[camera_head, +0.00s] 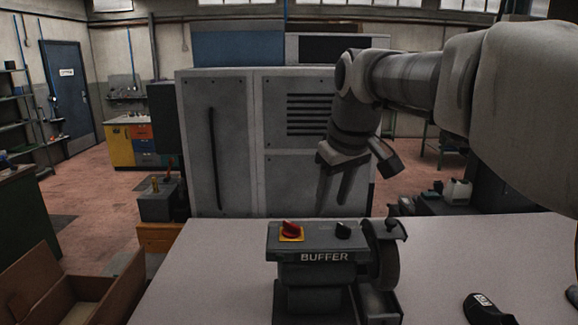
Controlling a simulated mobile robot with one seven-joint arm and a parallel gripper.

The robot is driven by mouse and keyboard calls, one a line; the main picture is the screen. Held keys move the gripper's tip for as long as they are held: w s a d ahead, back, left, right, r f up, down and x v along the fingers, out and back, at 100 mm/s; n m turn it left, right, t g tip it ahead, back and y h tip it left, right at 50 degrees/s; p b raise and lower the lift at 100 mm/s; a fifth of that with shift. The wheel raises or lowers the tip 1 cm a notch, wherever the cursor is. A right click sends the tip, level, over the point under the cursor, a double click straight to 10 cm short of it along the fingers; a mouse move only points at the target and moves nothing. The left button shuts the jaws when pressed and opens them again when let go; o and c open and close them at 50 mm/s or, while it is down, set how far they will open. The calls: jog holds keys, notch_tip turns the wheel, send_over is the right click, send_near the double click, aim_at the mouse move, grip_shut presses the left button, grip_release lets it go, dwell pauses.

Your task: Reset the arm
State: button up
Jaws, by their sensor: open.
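My gripper (335,190) hangs from my arm, which reaches in from the right. Its two fingers point down and are apart, with nothing seen between them. It is in front of the grey cabinet in the picture, above and behind the buffer machine (318,276) on the table. The buffer has a red knob on a yellow plate (291,231), a black knob (343,231) and a wheel (386,256) on its right side. The fingers appear clear of the buffer.
The table (210,270) is mostly bare left of the buffer. A black object with a white label (487,308) lies at the front right. An open cardboard box (118,290) stands at the lower left. A large grey cabinet (222,140) stands behind.

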jog(key=s+d+f+m, duration=0.2)
jog(key=s+f, duration=0.2)
jog(key=s, duration=0.3)
jog(key=s+d+f+m+t+b, duration=0.1)
jog(key=s+d+f+m, duration=0.1)
jog(key=s+f, duration=0.2)
jog(key=s+d+f+m+h, duration=0.1)
jog(key=s+f, duration=0.4)
jog(key=s, duration=0.5)
jog(key=shift+s+d+m+t, duration=0.3)
jog(key=shift+d+m, duration=0.2)
jog(key=shift+d, duration=0.05)
